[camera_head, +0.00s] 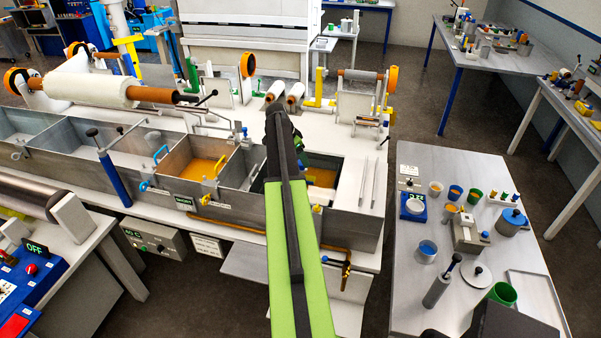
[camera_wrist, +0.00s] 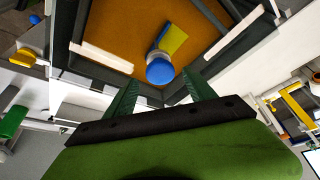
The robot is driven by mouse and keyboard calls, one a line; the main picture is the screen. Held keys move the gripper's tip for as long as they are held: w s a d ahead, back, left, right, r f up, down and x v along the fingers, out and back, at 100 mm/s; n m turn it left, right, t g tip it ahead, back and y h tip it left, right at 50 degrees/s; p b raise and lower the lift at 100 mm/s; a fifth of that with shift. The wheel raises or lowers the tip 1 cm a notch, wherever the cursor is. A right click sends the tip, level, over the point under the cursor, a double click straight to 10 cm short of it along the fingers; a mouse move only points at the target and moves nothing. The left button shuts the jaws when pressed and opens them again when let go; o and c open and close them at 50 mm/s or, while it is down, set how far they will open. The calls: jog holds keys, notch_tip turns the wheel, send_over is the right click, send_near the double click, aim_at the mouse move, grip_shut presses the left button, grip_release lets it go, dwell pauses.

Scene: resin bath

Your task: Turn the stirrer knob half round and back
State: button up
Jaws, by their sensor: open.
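The blue round stirrer knob (camera_wrist: 160,70) shows in the wrist view, with a flat yellow piece (camera_wrist: 173,40) beside it, over orange resin (camera_wrist: 125,28). My gripper (camera_wrist: 160,84) is open. Its two dark green fingers appear to the left and right of the knob, with gaps on both sides. I cannot tell how far the knob lies beyond the fingertips. In the head view my arm reaches over the right end of the metal bath (camera_head: 340,228), where orange resin (camera_head: 322,178) shows. The knob cannot be made out there, and my gripper is mostly hidden behind my arm.
The bath walls (camera_wrist: 103,57) stand close around my gripper. Left of my arm is another compartment of orange resin (camera_head: 203,168). Two pale rods (camera_head: 368,183) lie on the white surface to the right. A bench (camera_head: 408,290) with cups and tools stands further right.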

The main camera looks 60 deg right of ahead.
jog(key=shift+b+x, duration=0.45)
jog(key=shift+x, duration=0.65)
jog(key=shift+c, duration=0.2)
